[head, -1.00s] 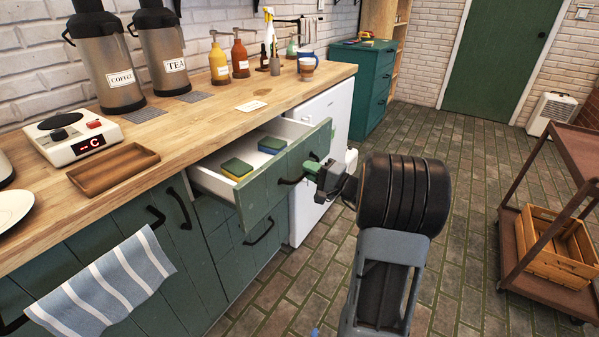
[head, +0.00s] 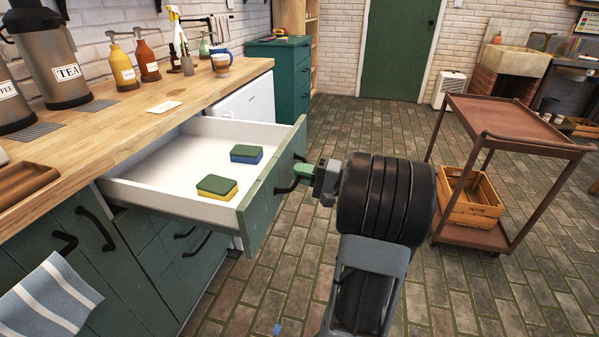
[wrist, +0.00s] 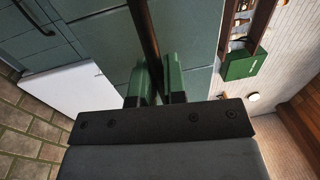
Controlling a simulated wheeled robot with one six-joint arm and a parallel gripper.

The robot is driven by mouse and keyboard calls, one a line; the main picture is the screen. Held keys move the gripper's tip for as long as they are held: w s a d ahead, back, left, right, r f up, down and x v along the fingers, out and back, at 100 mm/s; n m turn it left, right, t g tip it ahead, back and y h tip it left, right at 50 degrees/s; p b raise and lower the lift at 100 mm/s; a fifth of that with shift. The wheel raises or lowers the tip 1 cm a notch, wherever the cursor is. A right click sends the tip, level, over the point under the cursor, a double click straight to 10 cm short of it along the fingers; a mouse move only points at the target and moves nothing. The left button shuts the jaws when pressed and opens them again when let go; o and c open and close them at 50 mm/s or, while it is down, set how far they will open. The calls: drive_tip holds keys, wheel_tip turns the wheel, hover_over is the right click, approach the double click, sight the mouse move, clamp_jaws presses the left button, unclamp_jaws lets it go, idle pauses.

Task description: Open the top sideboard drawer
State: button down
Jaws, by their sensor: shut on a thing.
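The top drawer (head: 262,205) of the green, wooden-topped sideboard is pulled far out, and its white inside shows. A dark bar handle (head: 291,186) is on its green front. My gripper (head: 304,171) reaches the handle from the right and is shut on it. In the wrist view a dark bar (wrist: 146,38) runs between the green fingers of my gripper (wrist: 156,88). Two sponges lie in the drawer: a green and yellow one (head: 217,188) near the front and a green and blue one (head: 246,154) farther back.
Another handled drawer front (head: 180,255) is below. The wooden worktop (head: 150,130) holds urns, bottles and a cup. A brown cart (head: 520,128) with a wooden crate (head: 470,200) stands to the right.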

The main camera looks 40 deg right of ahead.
drive_tip(key=shift+s, duration=0.1)
idle(0.3)
drive_tip(key=c, duration=1.2)
unclamp_jaws()
drive_tip(key=shift+d, duration=0.1)
drive_tip(key=p+v, duration=0.2)
drive_tip(key=v, duration=1.1)
drive_tip(key=shift+s+d, duration=0.2)
drive_tip(key=shift+s, duration=0.15)
